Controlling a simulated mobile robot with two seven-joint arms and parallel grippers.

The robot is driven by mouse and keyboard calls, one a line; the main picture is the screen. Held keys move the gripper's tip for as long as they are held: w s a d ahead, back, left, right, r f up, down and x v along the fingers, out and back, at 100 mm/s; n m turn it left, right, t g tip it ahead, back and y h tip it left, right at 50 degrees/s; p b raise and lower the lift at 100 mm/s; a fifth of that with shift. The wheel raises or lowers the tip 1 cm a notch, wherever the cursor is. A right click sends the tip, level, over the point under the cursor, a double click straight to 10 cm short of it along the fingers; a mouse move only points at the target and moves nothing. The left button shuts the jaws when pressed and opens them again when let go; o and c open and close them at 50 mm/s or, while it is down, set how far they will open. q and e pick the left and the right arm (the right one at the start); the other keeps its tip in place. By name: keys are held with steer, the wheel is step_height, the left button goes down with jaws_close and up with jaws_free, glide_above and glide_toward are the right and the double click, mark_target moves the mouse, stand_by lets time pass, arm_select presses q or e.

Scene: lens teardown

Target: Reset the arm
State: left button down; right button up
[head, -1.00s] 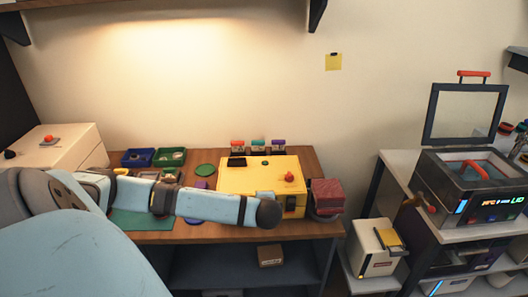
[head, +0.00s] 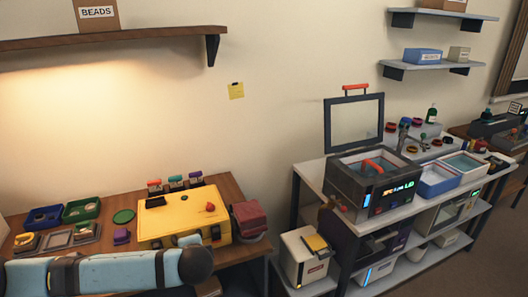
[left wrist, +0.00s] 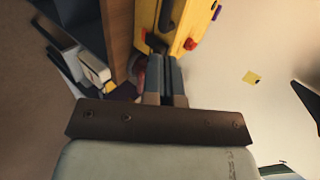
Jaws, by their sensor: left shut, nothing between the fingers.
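My left arm (head: 100,275) comes in from the left along the bottom of the head view, light blue with dark bands. It ends in a dark round joint (head: 196,264) in front of the yellow box (head: 168,223). I cannot make out the left fingers in the head view. In the left wrist view my left gripper (left wrist: 164,62) has its two grey-blue fingers together, with nothing between them. Its tips point toward the yellow box (left wrist: 187,22), which has a red knob. I cannot tell whether they touch it. My right gripper is in neither view.
Blue (head: 44,217) and green (head: 81,210) trays sit on the wooden desk (head: 232,190) at left. A dark red block (head: 249,216) stands right of the box. An open-lidded machine (head: 372,177) stands on the grey shelf unit at right.

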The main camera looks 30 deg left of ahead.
arm_select(q)
steer(key=s+d+f+t+h+p, duration=0.1)
steer(key=s+d+f+h, duration=0.1)
steer(key=d+f+h, duration=0.55)
steer(key=s+d+f+h+p, duration=0.1)
steer(key=s+d+f+h, duration=0.2)
steer(key=d, duration=0.7)
steer(key=s+d+f+n+t+p, duration=0.1)
steer(key=s+d+f+n+t, duration=0.2)
steer(key=s, duration=0.5)
steer(key=shift+s+d+f+n+h+p, duration=0.15)
steer(key=shift+d+f+n+h+p, duration=0.25)
steer(key=shift+d+f+n, duration=0.65)
